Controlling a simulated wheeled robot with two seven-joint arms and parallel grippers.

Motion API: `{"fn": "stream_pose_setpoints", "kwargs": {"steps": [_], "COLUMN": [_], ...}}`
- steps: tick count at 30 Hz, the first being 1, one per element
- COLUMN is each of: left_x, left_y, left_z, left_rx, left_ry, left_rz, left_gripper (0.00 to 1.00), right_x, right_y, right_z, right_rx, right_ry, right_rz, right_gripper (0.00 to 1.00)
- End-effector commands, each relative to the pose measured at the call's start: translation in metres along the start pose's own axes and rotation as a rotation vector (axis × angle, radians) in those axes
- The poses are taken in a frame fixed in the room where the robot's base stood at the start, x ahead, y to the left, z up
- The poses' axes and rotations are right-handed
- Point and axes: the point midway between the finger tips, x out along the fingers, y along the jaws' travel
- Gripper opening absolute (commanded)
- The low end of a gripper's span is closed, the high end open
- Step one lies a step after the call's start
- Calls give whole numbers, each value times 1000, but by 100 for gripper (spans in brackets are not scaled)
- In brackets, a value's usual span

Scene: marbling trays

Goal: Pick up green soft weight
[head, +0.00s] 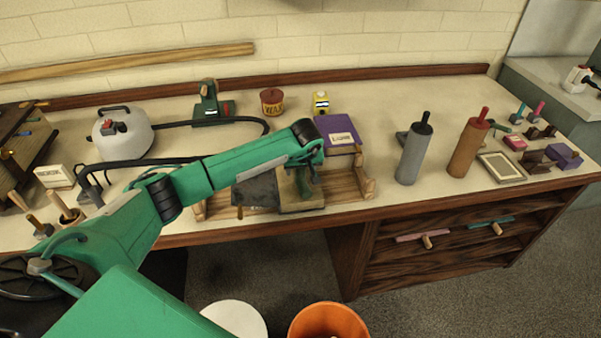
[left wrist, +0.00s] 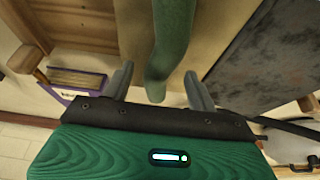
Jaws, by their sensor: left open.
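The green soft weight (left wrist: 170,40) is a long, rounded green piece in the left wrist view. It lies on a pale tan board, and its near end reaches between my left fingers. My left gripper (left wrist: 158,76) is open, with one grey finger on each side of that end and gaps showing between. In the head view my left arm reaches over the bench to the tan board (head: 290,204), where my wrist and gripper largely hide the weight. My right gripper is not in view.
The board sits on a wooden rack (head: 345,187) beside a dark slab (head: 256,191) and a purple box (head: 337,128). Grey (head: 411,155) and brown (head: 467,148) rollers stand to the right. A white kettle-like vessel (head: 122,134) with a black hose is at the left.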

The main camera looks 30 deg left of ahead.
Motion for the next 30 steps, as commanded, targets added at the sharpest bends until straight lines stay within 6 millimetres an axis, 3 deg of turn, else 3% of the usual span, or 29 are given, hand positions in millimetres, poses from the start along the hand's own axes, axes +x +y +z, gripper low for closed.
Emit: {"fn": "stream_pose_setpoints", "kwargs": {"steps": [8, 18, 30], "left_x": [5, 4, -5], "left_y": [0, 0, 0], "left_z": [0, 0, -5], "left_rx": [0, 0, -1], "left_ry": [1, 2, 3], "left_rz": [-1, 1, 2], "left_gripper": [58, 0, 0], "right_x": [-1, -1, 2], "right_y": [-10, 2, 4], "right_z": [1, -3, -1], "right_rx": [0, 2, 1], "right_ry": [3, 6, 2], "right_rz": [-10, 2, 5], "right_gripper": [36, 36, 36]}}
